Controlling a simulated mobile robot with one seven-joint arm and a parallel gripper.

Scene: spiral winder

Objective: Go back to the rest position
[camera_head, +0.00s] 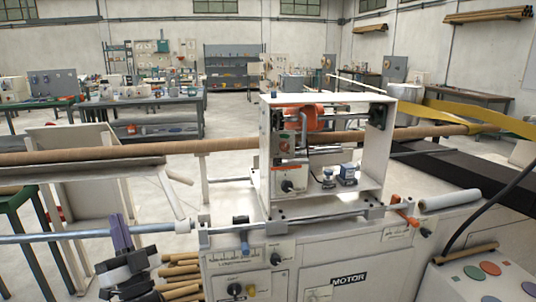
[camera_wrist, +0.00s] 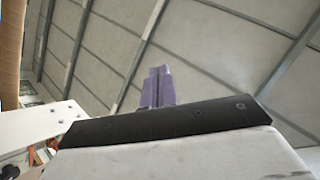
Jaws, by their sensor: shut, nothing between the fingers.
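My gripper (camera_head: 122,238) is at the lower left of the head view, with its purple fingers pointing up. In the wrist view the purple fingers (camera_wrist: 158,88) stand together, shut with nothing between them. The gripper is left of the spiral winder (camera_head: 290,262), in front of the long cardboard tube (camera_head: 105,152) and close to a grey metal rod (camera_head: 60,237). I cannot tell whether it touches the rod. The wrist view looks up at the ceiling beams (camera_wrist: 220,60).
Several cardboard tubes (camera_head: 182,275) lie beside the winder, just right of my gripper. A button panel (camera_head: 480,275) is at the lower right. A green-framed table (camera_head: 22,200) stands at the left. Workbenches (camera_head: 150,105) stand farther back, with open floor before them.

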